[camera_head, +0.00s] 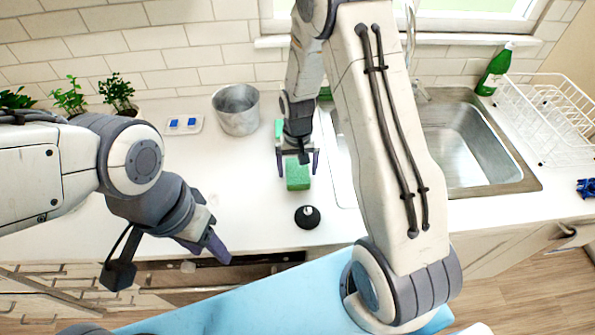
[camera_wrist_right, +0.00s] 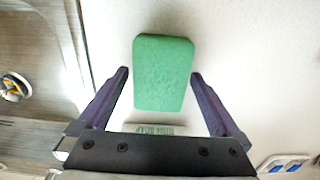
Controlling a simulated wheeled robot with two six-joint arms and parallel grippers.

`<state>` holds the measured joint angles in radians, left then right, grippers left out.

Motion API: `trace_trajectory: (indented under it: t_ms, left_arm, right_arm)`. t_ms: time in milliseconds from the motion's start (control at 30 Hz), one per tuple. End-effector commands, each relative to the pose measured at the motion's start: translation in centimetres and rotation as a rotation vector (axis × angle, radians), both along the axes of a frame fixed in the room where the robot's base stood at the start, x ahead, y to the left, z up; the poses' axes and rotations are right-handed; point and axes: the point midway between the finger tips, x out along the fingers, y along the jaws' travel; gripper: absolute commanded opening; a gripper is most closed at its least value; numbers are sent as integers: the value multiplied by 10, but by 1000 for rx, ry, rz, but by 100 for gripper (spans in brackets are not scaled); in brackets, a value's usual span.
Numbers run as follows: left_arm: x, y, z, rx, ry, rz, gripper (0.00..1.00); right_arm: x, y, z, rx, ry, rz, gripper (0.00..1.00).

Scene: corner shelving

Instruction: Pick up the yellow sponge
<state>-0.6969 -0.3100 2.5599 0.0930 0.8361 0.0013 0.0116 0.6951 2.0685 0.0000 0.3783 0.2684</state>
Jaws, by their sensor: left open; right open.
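No yellow sponge shows; the sponge in view is green. This green sponge (camera_head: 297,174) lies on the white counter between the sink and the metal pot. My right gripper (camera_head: 298,168) points down at it, open and empty. In the right wrist view, the green sponge (camera_wrist_right: 163,72) shows between the spread fingertips of the right gripper (camera_wrist_right: 160,75), with a gap on each side. The height of the fingertips above the counter is hard to tell. My left gripper (camera_head: 208,248) hangs open and empty near the counter's front edge, well left of the sponge.
A black round object (camera_head: 307,217) lies in front of the sponge. A metal pot (camera_head: 236,110) and a plate with blue squares (camera_head: 183,124) stand back left. The sink (camera_head: 470,145), a green bottle (camera_head: 494,70) and a white dish rack (camera_head: 550,115) are right.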

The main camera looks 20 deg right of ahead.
Motion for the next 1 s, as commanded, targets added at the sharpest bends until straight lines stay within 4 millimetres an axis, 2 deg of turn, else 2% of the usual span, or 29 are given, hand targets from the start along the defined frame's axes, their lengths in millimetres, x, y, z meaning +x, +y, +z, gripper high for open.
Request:
trace_trajectory:
  t_ms: [133, 267, 300, 367, 633, 767, 867, 1000]
  left_arm:
    - [0, 0, 0, 0, 0, 0, 50]
    - [0, 0, 0, 0, 0, 0, 50]
    - [0, 0, 0, 0, 0, 0, 50]
    - [0, 0, 0, 0, 0, 0, 50]
    - [0, 0, -1, 0, 0, 0, 50]
    - [0, 0, -4, 0, 0, 0, 50]
    - [0, 0, -8, 0, 0, 0, 50]
    - [0, 0, -16, 0, 0, -1, 50]
  right_arm:
    - [0, 0, 0, 0, -1, 0, 100]
    - [0, 0, 0, 0, -1, 0, 50]
    - [0, 0, 0, 0, 0, 0, 35]
    - [0, 0, 0, 0, 0, 0, 20]
    - [0, 0, 2, 0, -1, 0, 20]
    - [1, 0, 9, 0, -4, 0, 20]
    - [1, 0, 20, 0, -6, 0, 20]
    - [-1, -3, 44, 0, -6, -2, 20]
